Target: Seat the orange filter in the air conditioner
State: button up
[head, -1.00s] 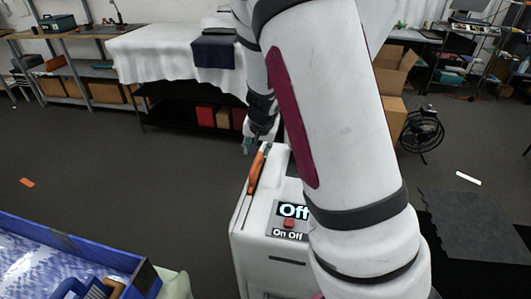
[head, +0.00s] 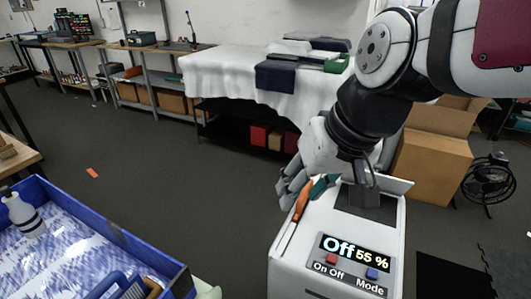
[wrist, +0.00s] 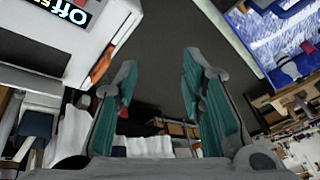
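The white air conditioner (head: 290,258) stands at the lower right of the head view, its display reading "Off 55 %". The orange filter (head: 301,206) stands tilted at a narrow slot along the unit's left top edge; how deep it sits I cannot tell. In the wrist view the filter (wrist: 101,66) shows beside the left finger, partly hidden by it. My gripper (head: 303,187) is at the filter's upper end in the head view. In the wrist view my gripper (wrist: 160,60) is open, with nothing seen between its teal fingers.
A blue bin (head: 120,238) with a bottle and other items stands at the lower left. A cloth-covered table (head: 225,75) is behind. A cardboard box (head: 432,165) and a black fan (head: 488,182) stand to the right. Dark floor left of the unit is mostly clear.

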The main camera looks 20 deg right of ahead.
jog(key=s+d+n+h, duration=0.1)
jog(key=s, duration=0.5)
jog(key=shift+s+d+r+h, duration=0.25)
jog(key=shift+d+h, duration=0.05)
jog(key=shift+h, duration=0.1)
dwell(1.5)
